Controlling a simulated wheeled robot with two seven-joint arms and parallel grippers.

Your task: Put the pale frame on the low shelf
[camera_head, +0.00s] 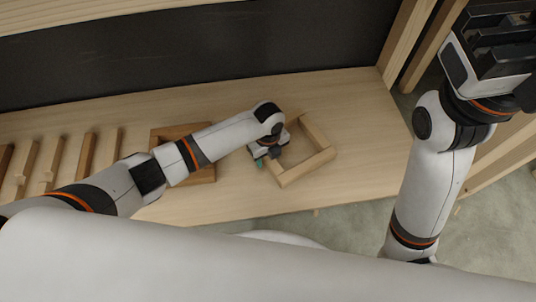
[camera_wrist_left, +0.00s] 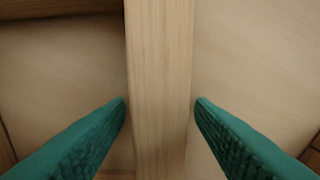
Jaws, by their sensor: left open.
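The pale frame (camera_head: 308,170) lies on the light wooden worktop, a square of wooden bars with a bare middle. My left gripper (camera_head: 264,160) is at its left side, with a green fingertip showing beside the bar. In the left wrist view one pale bar of the frame (camera_wrist_left: 160,45) runs up the middle between the two green fingers of the left gripper (camera_wrist_left: 160,103). The fingers are open, one on each side of the bar, with small gaps. My right gripper (camera_head: 495,45) is at the upper right, away from the frame; its jaws are unclear. I cannot tell which surface is the low shelf.
A browner wooden frame (camera_head: 172,132) lies left of the pale frame, partly under my left forearm. Several slats (camera_head: 85,155) stand at the far left. A dark panel (camera_head: 190,55) backs the worktop (camera_head: 365,125), which is clear right of the pale frame. Wooden posts (camera_head: 408,35) rise at the right.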

